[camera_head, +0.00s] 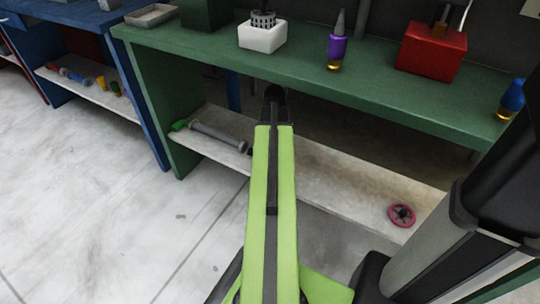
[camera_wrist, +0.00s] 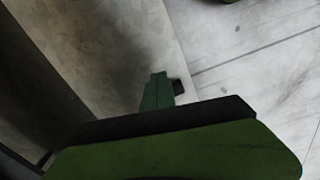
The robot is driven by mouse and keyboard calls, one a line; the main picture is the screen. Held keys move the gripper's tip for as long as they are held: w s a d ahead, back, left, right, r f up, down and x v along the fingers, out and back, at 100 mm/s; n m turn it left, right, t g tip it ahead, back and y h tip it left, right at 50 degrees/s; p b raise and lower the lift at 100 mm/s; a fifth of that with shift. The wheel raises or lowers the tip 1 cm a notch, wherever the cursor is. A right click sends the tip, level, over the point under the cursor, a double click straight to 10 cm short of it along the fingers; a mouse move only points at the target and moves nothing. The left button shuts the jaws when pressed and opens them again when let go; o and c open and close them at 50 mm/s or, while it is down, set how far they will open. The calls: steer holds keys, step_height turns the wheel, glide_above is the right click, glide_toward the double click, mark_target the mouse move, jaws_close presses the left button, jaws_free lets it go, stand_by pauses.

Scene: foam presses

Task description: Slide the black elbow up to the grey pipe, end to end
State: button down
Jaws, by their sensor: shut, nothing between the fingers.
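The grey pipe (camera_head: 218,136) lies on the bench's lower shelf in the head view, with a green piece at its left end. A small dark piece, which looks like the black elbow (camera_head: 249,151), shows near the pipe's right end, mostly hidden behind my arm. I cannot tell whether they touch. In the wrist view, a small black piece, likely the same elbow (camera_wrist: 178,87), shows just right of my gripper's green fingertips (camera_wrist: 157,77), near the shelf edge. My gripper is shut and empty. Whether it touches the black piece is unclear. In the head view my arm hides it.
The lower shelf (camera_head: 325,170) is bare to the right, up to a pink wheel (camera_head: 401,215). The green benchtop (camera_head: 300,72) overhangs it, carrying a white block (camera_head: 262,37), purple bottle (camera_head: 337,50) and red box (camera_head: 431,51). A blue bench (camera_head: 150,135) stands left.

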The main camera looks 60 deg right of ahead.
step_height(320, 180, down, 9)
steer(key=b, duration=0.8)
steer(key=shift+f, duration=0.2)
steer(key=w, duration=0.2)
steer(key=w+r, duration=0.1)
steer(key=shift+d+p, duration=0.35)
steer(key=shift+d, duration=0.05)
steer(key=shift+w, duration=0.5)
steer(key=shift+w+d, duration=0.15)
steer(key=shift+w, duration=0.6)
steer(key=shift+w+d, duration=0.15)
steer(key=shift+w, duration=0.6)
steer(key=shift+s, duration=0.15)
